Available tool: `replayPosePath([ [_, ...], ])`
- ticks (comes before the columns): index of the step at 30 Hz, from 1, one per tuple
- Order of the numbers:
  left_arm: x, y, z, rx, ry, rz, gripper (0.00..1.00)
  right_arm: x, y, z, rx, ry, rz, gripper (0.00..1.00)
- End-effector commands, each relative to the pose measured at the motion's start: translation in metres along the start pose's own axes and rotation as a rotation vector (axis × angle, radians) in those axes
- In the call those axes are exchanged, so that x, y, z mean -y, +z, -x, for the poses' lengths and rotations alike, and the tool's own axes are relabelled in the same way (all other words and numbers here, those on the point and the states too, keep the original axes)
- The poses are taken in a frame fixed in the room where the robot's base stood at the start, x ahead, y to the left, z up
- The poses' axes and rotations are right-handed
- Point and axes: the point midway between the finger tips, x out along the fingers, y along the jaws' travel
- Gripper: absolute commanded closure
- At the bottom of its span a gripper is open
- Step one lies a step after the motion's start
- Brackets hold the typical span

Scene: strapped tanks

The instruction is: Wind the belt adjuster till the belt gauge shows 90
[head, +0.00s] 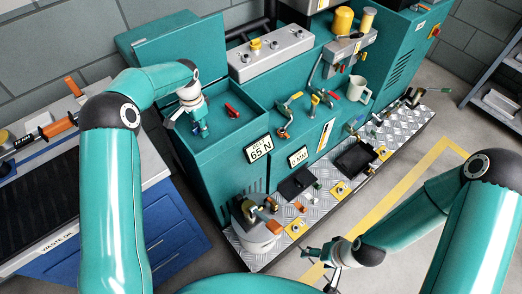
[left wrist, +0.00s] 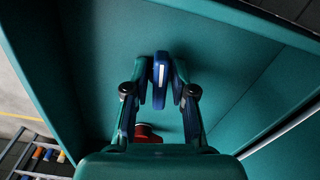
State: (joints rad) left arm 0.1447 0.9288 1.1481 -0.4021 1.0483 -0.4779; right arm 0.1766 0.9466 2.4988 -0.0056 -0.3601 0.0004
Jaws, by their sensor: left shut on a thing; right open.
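The belt gauge (head: 259,148) is a white plate on the front of the teal machine and reads 65 N. My left gripper (head: 203,130) is down in the open teal bay behind the gauge. In the left wrist view its two fingers are shut on the belt adjuster (left wrist: 160,80), a blue piece with a white mark. In the head view the gripper mostly hides the adjuster. My right gripper (head: 312,252) is open and empty, low over the floor by the front edge of the metal deck.
A red handle (head: 232,110) lies close to the right of my left gripper and shows in the left wrist view (left wrist: 147,133). A second display (head: 298,157) seems to read 0 MM. Valves, a mug (head: 358,89) and the tread-plate deck (head: 325,200) are to the right.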

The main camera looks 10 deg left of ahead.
Motion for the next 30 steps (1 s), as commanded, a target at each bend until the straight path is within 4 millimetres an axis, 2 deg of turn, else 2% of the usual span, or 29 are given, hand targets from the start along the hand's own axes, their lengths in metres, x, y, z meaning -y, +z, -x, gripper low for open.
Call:
replayPosePath([
  [7, -0.0002, 0.0006, -0.0015, 0.003, 0.001, -0.024, 1.0, 0.0001, 0.0, 0.0003, 0.0, 0.0, 0.0, 0.28],
  [15, -0.0004, 0.0004, -0.0016, 0.003, 0.001, -0.24, 1.0, 0.001, 0.0, 0.0027, 0.0, 0.0, 0.0, 0.28],
  [24, -0.0005, 0.0002, -0.0017, 0.002, 0.001, -0.262, 1.0, 0.001, 0.0, 0.0027, 0.0, 0.0, 0.0, 0.28],
  [30, -0.0007, 0.0, -0.0015, 0.002, 0.001, -0.436, 1.0, 0.0018, 0.0, 0.0051, 0.0, 0.0, 0.0, 0.28],
])
